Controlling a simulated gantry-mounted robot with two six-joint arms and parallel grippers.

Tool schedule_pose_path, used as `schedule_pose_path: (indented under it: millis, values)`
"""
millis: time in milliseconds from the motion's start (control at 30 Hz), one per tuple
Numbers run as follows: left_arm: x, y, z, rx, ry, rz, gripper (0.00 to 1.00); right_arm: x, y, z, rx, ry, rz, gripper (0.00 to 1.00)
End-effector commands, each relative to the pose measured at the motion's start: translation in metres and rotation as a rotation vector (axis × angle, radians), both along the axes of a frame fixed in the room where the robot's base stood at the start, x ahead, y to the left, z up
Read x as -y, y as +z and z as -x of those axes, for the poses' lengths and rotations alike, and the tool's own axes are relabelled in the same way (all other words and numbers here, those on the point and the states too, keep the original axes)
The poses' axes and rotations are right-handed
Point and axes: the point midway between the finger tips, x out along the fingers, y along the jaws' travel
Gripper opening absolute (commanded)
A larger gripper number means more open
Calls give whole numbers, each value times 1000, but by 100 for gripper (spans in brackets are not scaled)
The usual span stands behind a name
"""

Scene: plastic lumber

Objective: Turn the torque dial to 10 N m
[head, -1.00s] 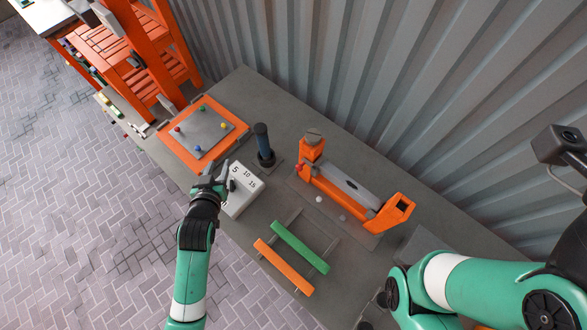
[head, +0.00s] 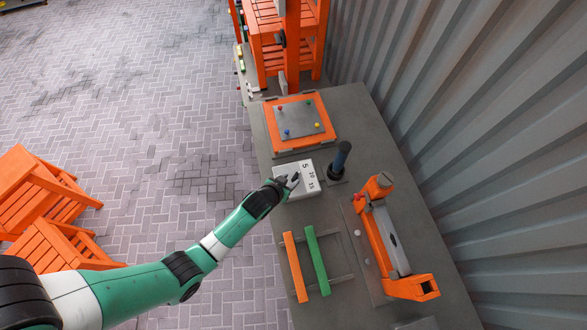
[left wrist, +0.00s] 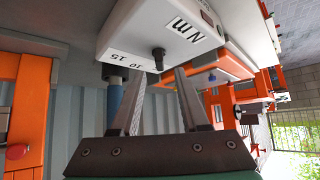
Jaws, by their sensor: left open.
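The torque dial box (head: 308,190) is white, marked 5, 10 and 15, and sits on the grey bench near its left edge. In the left wrist view the box (left wrist: 135,25) fills the top, with an "N m" label and the 10 and 15 marks. Its small dark dial knob (left wrist: 158,55) shows there. My left gripper (head: 293,179) is at the box. In the wrist view its open fingers (left wrist: 158,76) stand on either side of the knob's line, tips close to it; contact cannot be told. The dial's setting cannot be read. My right gripper is not in view.
A dark blue-handled upright tool (head: 341,158) stands just right of the box. An orange board with coloured pegs (head: 276,139) lies behind it. Orange and green bars (head: 316,262) lie in front, and an orange fixture (head: 375,235) stands at right near the corrugated wall.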

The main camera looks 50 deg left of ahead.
Motion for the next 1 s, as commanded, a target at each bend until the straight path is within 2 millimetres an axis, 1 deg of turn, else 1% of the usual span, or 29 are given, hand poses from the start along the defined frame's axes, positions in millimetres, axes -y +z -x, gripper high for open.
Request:
schedule_pose_path:
  millis: [33, 167, 300, 533, 567, 700, 800, 1000]
  values:
    - [-2, -11, -7, 0, 1, -1, 45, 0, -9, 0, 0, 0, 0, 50]
    - [-6, -23, -20, 0, 1, -1, 45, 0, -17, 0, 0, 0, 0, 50]
    - [-8, -27, -25, 0, 1, -1, 45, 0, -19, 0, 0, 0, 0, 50]
    - [-8, -26, -26, 1, 0, 0, 45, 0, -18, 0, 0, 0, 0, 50]
    - [-8, -26, -26, 1, 0, 0, 41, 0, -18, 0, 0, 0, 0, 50]
    - [-8, -26, -26, 1, 0, 0, 16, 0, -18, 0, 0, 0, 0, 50]
    - [-7, -26, -26, 1, 0, 0, 0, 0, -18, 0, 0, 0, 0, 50]
    - [-7, -26, -26, 1, 0, 0, 0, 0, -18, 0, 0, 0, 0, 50]
